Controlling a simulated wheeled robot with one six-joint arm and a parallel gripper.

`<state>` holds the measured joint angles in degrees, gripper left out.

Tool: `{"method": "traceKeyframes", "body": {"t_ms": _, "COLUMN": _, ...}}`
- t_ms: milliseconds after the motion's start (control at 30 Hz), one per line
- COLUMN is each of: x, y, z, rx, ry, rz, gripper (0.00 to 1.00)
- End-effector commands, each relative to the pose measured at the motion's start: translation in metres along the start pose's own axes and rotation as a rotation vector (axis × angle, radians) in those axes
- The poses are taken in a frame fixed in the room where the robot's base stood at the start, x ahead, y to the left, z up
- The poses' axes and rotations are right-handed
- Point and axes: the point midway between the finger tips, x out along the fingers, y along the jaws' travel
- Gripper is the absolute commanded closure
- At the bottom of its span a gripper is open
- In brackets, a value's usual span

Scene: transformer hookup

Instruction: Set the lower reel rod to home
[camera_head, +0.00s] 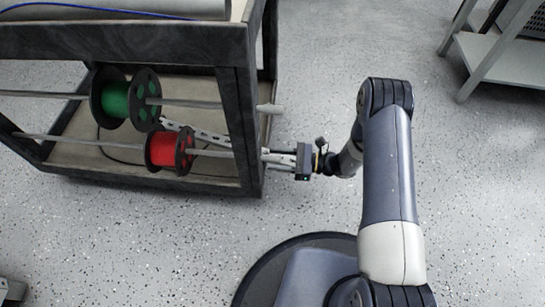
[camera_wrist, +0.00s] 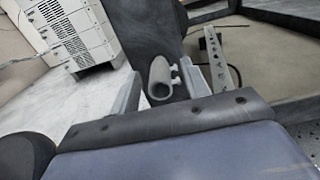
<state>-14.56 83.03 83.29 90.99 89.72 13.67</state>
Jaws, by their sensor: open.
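The lower reel rod (camera_head: 214,154) is a thin grey bar running across the dark cart, with the red reel (camera_head: 168,148) on it. Its right end passes the cart's front right post. My gripper (camera_head: 272,156) is at that end, just outside the post, with its fingers pointing left toward the cart. In the wrist view, a hollow grey tube end with a small side knob, the rod's end (camera_wrist: 160,80), shows between the two spread fingers of my gripper (camera_wrist: 164,88). I cannot tell whether either finger touches it.
The upper rod (camera_head: 200,104) carries the green reel (camera_head: 115,100) and sticks out past the cart (camera_head: 245,125) on the right. A perforated metal strip (camera_head: 195,133) lies near the reels. A grey shelf (camera_head: 500,62) stands at upper right. The speckled floor between is clear.

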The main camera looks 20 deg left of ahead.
Motion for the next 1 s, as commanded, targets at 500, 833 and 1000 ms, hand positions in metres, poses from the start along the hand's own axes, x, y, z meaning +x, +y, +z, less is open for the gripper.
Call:
{"method": "traceKeyframes", "body": {"t_ms": 500, "x": -0.085, "y": 0.000, "z": 0.001, "rx": 0.000, "ry": -0.001, "rz": -0.001, "gripper": 0.55}}
{"method": "traceKeyframes", "body": {"t_ms": 833, "x": -0.089, "y": 0.000, "z": 0.000, "rx": 0.000, "ry": -0.001, "rz": 0.002, "gripper": 0.55}}
{"method": "traceKeyframes", "body": {"t_ms": 1000, "x": -0.086, "y": 0.000, "z": 0.000, "rx": 0.000, "ry": -0.001, "rz": 0.003, "gripper": 0.55}}
